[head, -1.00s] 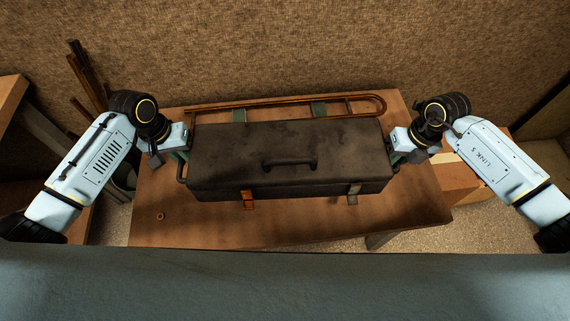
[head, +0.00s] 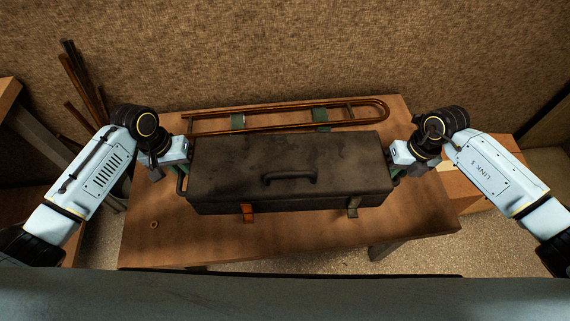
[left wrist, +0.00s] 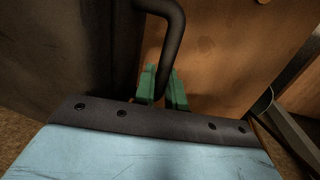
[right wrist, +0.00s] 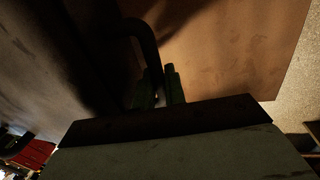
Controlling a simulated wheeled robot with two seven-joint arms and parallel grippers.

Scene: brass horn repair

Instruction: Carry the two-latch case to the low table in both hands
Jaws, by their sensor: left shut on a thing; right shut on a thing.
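The dark two-latch case (head: 330,160) is level above or on the low table (head: 200,240); I cannot tell whether its underside touches. Its top handle (head: 290,176) is clear. An orange latch (head: 248,212) and a tan latch (head: 353,206) hang at its front. My left gripper (head: 181,178) is shut on the case's left end handle, a dark bar (left wrist: 174,40) between green fingers in the left wrist view. My right gripper (head: 394,168) is shut on the right end handle, which shows in the right wrist view (right wrist: 146,42).
A long brass slide (head: 280,122) lies on green rests along the table's back, close behind the case. A small ring (head: 154,225) lies at the table's front left. Dark rods (head: 80,75) lean at the back left. A pale wooden block (head: 460,185) stands at right.

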